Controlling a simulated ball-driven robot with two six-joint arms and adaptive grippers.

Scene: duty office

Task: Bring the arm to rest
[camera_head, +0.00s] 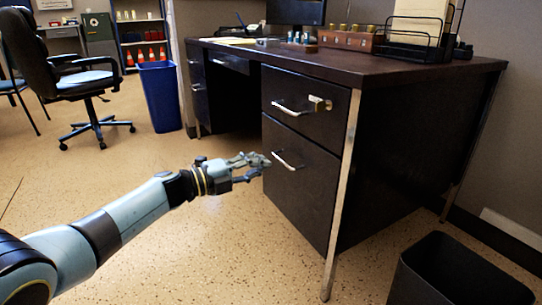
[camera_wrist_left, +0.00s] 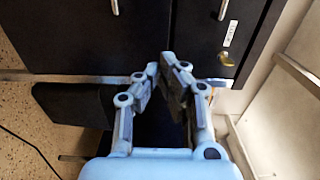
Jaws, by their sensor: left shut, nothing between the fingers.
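My left arm reaches in from the lower left in the head view. My left gripper (camera_head: 262,164) is in front of the lower drawer (camera_head: 298,190) of the dark desk, close to its handle (camera_head: 287,161) in the picture. Whether it touches the handle I cannot tell. In the left wrist view the fingers of the left gripper (camera_wrist_left: 166,66) come together at their tips with nothing between them. Dark drawer fronts (camera_wrist_left: 180,30) with metal handles lie beyond them. My right gripper is not in view.
The upper drawer (camera_head: 300,95) is shut, with brass hardware on its front. A black bin (camera_head: 455,275) stands at the lower right. A blue bin (camera_head: 160,97) and an office chair (camera_head: 80,85) stand at the back left.

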